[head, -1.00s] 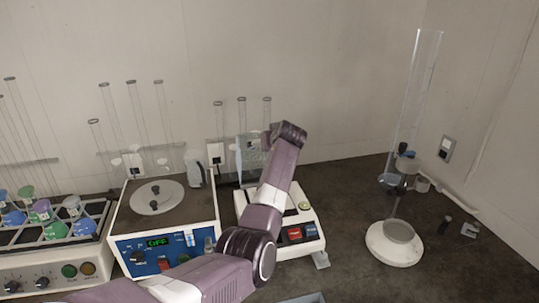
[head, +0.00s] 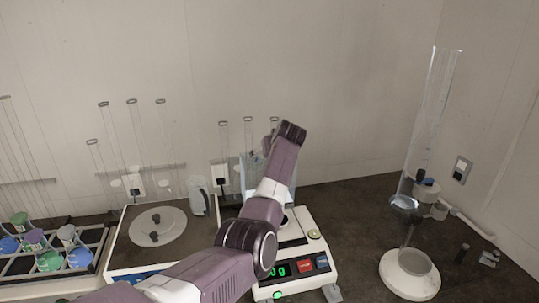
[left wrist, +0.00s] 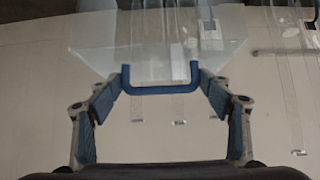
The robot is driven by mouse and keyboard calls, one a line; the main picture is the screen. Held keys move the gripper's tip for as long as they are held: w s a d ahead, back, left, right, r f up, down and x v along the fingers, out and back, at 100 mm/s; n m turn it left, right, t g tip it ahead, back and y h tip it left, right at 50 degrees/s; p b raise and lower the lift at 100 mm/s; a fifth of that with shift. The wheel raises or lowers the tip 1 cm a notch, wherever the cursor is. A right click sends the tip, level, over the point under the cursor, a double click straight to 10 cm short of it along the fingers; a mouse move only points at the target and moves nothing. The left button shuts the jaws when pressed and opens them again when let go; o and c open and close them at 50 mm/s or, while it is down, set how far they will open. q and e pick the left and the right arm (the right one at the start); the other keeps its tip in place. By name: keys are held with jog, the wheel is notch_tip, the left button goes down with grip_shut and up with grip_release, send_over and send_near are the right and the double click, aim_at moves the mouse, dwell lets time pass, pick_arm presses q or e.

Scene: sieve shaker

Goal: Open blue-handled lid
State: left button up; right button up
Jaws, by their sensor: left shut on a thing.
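The clear lid (left wrist: 155,60) with a blue handle (left wrist: 160,90) fills the upper middle of the left wrist view. My left gripper (left wrist: 161,82) is shut on the blue handle, with one finger at each end of it. In the head view the clear lid (head: 254,172) stands raised at the back of the white balance (head: 318,248), partly behind my left arm. My left gripper's fingers are mostly hidden there behind the wrist. The balance's green display is lit and partly covered by my arm. My right gripper is not in view.
A white device with a round plate (head: 158,226) stands left of the balance. A rack of colored flasks (head: 50,262) is at the far left. A tall clear cylinder (head: 433,120) and a white round-based stand (head: 409,284) are at the right. Thin glass tubes stand behind.

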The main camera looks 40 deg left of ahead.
pick_arm(q)
jog(key=shift+w+r, duration=0.1)
jog(key=shift+r, duration=0.35)
jog(key=o, duration=1.3)
jog(key=shift+o, duration=0.4)
jog(key=shift+d, duration=0.1)
jog(key=shift+f, duration=0.15)
jog(key=shift+d, duration=0.1)
jog(key=shift+s+d, duration=0.1)
jog(key=shift+s, duration=0.15)
jog(key=v, duration=1.1)
jog(key=shift+d+r, duration=0.25)
jog(key=shift+r, duration=0.05)
